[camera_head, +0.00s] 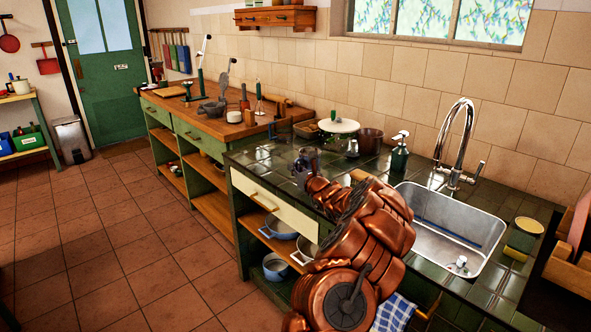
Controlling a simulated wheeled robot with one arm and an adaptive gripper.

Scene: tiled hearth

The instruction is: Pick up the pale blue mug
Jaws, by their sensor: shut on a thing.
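My copper-coloured arm reaches from the lower middle of the view over the dark green tiled counter (265,160). My gripper (307,166) is at its far end, low over the counter, and is shut on a small bluish mug (310,152). Only part of the mug shows, and its colour looks greyish blue in this light. The fingers are small and dark here and partly hidden by my wrist. I cannot tell whether the mug still touches the counter.
A white-topped stand (339,126), brown pot (370,141) and green soap bottle (399,155) stand behind the gripper. The steel sink (440,240) and tall tap (468,130) are to the right.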

